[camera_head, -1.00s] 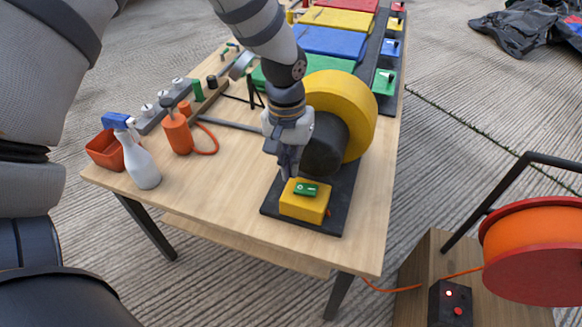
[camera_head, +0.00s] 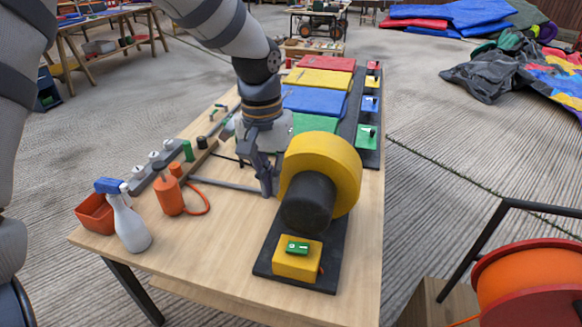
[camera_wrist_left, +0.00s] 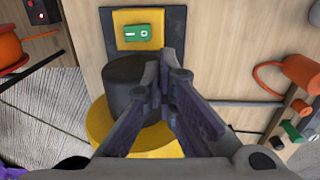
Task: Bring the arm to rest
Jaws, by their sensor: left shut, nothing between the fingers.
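My left gripper (camera_head: 267,188) is shut and empty. It hangs above the wooden table (camera_head: 215,235), just left of the yellow blower (camera_head: 345,165) with its dark cylinder (camera_head: 308,203). In the left wrist view the gripper (camera_wrist_left: 165,75) has its fingertips together, in front of the dark cylinder (camera_wrist_left: 128,88). The yellow switch box (camera_head: 297,265) with a green rocker switch (camera_head: 297,247) sits on the blower's black base. The switch (camera_wrist_left: 138,33) also shows in the left wrist view, beyond the fingertips. My right gripper is not in view.
A white spray bottle (camera_head: 130,222), a red bin (camera_head: 95,214) and an orange pump bottle (camera_head: 168,193) stand at the table's left. Coloured panels (camera_head: 315,102) lie behind the blower. An orange cable reel (camera_head: 535,270) stands at the right.

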